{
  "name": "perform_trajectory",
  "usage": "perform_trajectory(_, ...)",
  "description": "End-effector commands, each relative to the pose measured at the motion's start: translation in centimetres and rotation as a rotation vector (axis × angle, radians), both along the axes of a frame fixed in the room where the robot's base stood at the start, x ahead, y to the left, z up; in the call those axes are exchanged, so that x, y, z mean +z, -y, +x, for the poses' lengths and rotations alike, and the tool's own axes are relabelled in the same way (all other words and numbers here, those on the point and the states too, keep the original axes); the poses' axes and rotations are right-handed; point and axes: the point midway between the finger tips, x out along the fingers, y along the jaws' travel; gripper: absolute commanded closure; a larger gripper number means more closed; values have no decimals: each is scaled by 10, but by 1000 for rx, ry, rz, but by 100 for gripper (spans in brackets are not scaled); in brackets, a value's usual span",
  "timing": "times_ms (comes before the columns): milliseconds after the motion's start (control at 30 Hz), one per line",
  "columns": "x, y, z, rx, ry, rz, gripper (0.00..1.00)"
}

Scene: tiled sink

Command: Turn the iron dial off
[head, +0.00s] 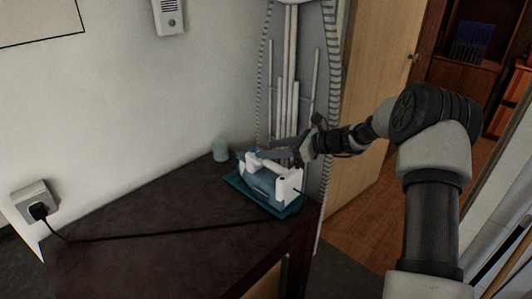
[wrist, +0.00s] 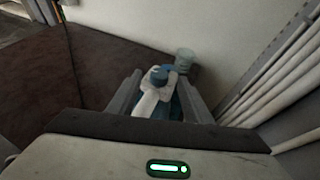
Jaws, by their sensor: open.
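A blue and white iron (head: 268,182) stands on a flat teal base near the front right part of the dark counter. In the wrist view the iron (wrist: 153,102) shows between my two fingers, with a round blue dial (wrist: 159,75) on its top. In the head view the dial is small and partly hidden behind my gripper. My gripper (head: 270,155) is open, its fingers reaching over the top of the iron. In the wrist view my gripper (wrist: 160,88) has one finger on each side of the iron. I cannot tell whether either finger touches it.
A small pale teal cup (head: 221,150) stands behind the iron by the wall. An upright ironing board (head: 320,60) leans close behind my gripper. A black cord (head: 150,234) runs across the counter to a wall socket (head: 35,202).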

Motion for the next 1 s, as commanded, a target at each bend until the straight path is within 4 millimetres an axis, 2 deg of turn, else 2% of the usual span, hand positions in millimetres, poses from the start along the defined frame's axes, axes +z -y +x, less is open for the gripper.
perform_trajectory(200, -10, -21, 10, 1, 0, 0, 55)
perform_trajectory(567, -12, -26, 12, 0, 1, 0, 55)
perform_trajectory(800, -12, -25, 12, 0, 1, 0, 93)
perform_trajectory(833, -12, -25, 12, 0, 1, 0, 96)
perform_trajectory(1000, -8, -25, 14, 29, 4, 3, 96)
